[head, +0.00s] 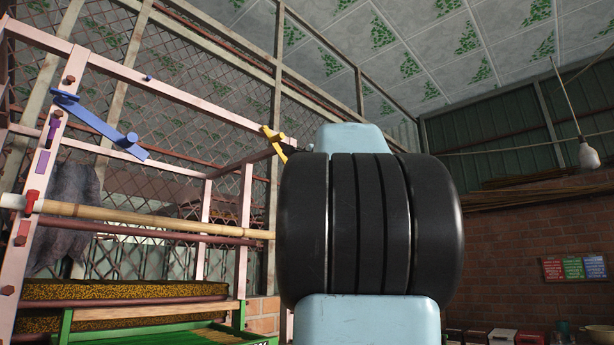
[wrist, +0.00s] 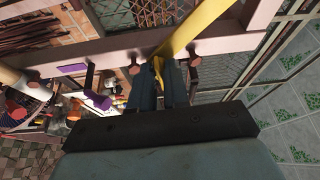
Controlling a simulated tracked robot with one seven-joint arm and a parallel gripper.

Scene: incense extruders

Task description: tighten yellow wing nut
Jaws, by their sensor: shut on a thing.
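The yellow wing nut (wrist: 158,68) shows in the wrist view at the base of a yellow bar (wrist: 203,24), against the pink frame (wrist: 110,52). My gripper (wrist: 159,78) is shut on the wing nut, one dark finger on each side of it. In the head view the upper end of the yellow bar (head: 271,133) shows at the right end of the pink frame's top beam. There my arm hides the gripper and the wing nut.
A blue lever (head: 98,123) stands out from the frame's left post. A purple piece (wrist: 98,101) is left of my fingers. Red-brown bolts (wrist: 196,64) sit close by on the frame. A bamboo pole (head: 150,217) crosses the frame. The right side is open.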

